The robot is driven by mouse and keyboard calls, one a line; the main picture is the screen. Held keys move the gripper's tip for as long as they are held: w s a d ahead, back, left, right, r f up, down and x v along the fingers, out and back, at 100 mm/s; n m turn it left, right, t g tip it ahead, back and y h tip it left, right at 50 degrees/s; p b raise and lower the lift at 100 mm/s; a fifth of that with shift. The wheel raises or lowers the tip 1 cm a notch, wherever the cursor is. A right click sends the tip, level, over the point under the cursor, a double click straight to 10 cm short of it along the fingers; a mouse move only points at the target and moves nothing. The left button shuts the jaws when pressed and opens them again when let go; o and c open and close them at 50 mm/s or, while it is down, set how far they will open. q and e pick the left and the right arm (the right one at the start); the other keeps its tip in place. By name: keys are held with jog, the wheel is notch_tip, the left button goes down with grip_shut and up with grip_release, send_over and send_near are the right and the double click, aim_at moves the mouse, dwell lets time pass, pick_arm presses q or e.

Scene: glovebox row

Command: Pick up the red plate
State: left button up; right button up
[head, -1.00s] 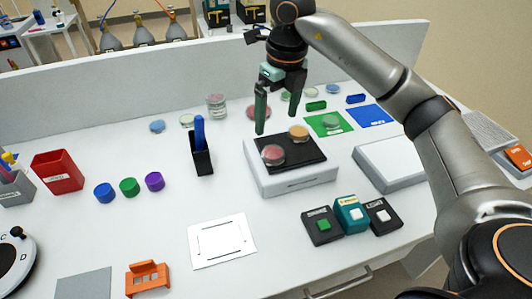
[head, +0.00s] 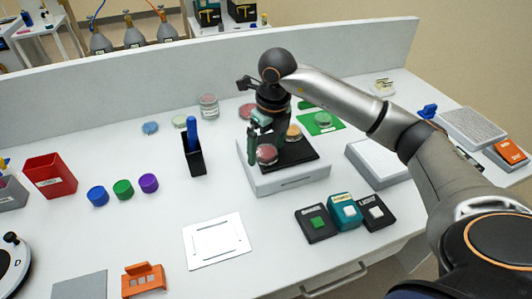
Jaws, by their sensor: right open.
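One green finger stands at the plate's left edge; the other is partly hidden by the wrist. I cannot tell whether the fingers touch the plate. My left gripper is not in view.
An orange dish (head: 294,132) sits close behind on the same pad. Another reddish dish (head: 247,111) lies behind the device. A black holder with a blue pen (head: 193,154) stands to the left. Three button boxes (head: 343,211) are in front. The white table between the coloured caps and card is clear.

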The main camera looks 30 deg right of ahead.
jog(key=shift+c, duration=0.2)
jog(key=c, duration=1.3)
jog(key=shift+o, duration=0.2)
jog(key=shift+r, duration=0.1)
